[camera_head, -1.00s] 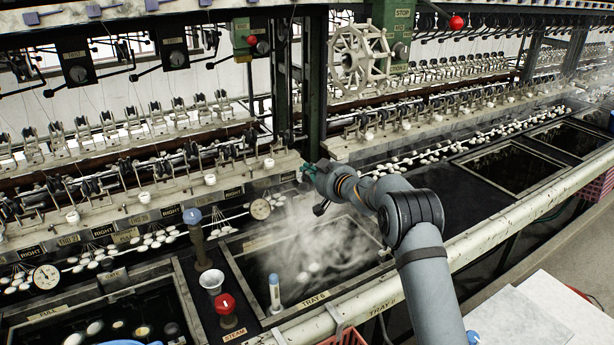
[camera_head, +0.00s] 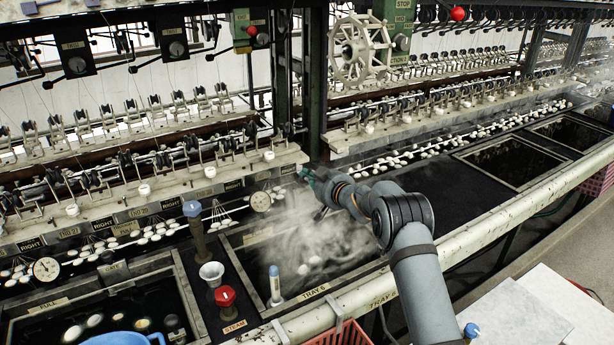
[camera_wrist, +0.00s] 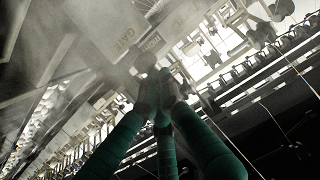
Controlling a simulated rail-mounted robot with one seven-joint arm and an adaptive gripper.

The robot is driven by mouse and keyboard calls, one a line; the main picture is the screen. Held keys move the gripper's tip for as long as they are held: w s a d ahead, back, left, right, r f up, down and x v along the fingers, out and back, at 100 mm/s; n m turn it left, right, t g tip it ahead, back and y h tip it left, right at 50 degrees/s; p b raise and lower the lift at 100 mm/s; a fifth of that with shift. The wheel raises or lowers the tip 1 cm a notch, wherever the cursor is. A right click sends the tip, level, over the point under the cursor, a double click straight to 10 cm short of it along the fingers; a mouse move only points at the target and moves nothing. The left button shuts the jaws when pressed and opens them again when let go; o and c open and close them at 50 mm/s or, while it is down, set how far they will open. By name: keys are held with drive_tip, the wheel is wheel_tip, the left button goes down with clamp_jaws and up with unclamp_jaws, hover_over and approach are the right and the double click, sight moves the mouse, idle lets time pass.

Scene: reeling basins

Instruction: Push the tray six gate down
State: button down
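My gripper (camera_head: 306,175) is over the basin's back edge, close to the reeling ledge. In the wrist view, the teal fingers of my gripper (camera_wrist: 160,92) come together at their tips and look shut. The gate itself is not clearly visible behind steam and my arm. Contact cannot be told.
A red steam knob (camera_head: 226,296), a white cup (camera_head: 211,273) and a blue-topped post (camera_head: 193,222) stand left of the basin. A blue-capped tube (camera_head: 274,286) stands at its front left corner. The reeling ledge (camera_head: 225,178) runs behind. A dark flat cover (camera_head: 440,205) lies to the right.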

sight(303, 188)
wheel_tip(303, 188, down, 5)
drive_tip(key=b, duration=0.3)
drive_tip(key=shift+f, duration=0.2)
drive_tip(key=shift+r, duration=0.15)
drive_tip(key=s+d+r, duration=0.5)
drive_tip(key=s+r, duration=0.1)
drive_tip(key=s, duration=0.2)
drive_tip(key=shift+d+r, duration=0.3)
